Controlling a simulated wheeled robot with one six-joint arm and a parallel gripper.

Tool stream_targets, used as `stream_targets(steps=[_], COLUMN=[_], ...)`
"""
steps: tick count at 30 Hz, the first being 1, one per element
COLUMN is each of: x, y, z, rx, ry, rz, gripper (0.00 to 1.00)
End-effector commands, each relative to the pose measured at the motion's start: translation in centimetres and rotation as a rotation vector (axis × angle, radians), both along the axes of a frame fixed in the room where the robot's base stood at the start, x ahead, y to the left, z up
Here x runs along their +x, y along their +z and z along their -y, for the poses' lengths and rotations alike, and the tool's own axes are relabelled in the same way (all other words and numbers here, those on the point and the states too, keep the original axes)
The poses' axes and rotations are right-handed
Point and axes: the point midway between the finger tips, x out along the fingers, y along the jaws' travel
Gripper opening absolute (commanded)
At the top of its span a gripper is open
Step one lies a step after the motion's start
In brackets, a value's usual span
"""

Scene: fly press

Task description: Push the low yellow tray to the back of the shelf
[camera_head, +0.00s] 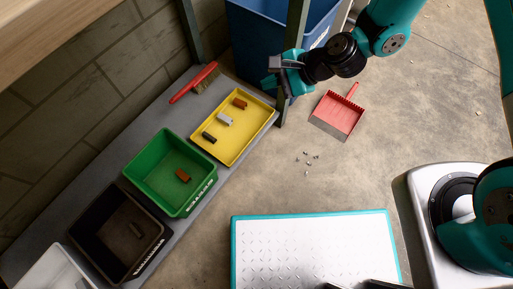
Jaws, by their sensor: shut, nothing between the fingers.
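The low yellow tray (247,141) lies on the grey shelf (95,167), with its right corner close to the shelf's front post. It holds three small blocks: orange-brown, light grey and dark. A strip of bare shelf shows between the tray and the wall. My gripper (273,72) is shut and empty. It appears above and to the right of the tray in the picture, overlapping the post, and apart from the tray.
A green bin (149,160) and a black bin (93,214) stand left of the tray. A red-handled brush (194,83) lies behind it by the wall. The dark post (297,28) and a blue bin (258,38) are near my gripper. A red dustpan (338,115) lies on the floor.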

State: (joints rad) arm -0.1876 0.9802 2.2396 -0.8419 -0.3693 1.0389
Motion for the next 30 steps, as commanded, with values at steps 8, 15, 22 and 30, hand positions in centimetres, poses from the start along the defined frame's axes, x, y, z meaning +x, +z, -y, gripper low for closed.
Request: stream_targets(steps=[8, 15, 22, 30], x=[-2.5, -5.2, -4.7, -2.3], y=[-20.8, -27.7, -29.8, -33.9], z=[3.0, 5.1, 4.2, 1.0], rx=[0.128, 0.172, 0.177, 0.176], ry=[-0.629, -0.902, -0.926, -0.92], rz=[-0.398, -0.535, -0.544, -0.542], gripper=[0.0, 0.0, 0.0, 0.0])
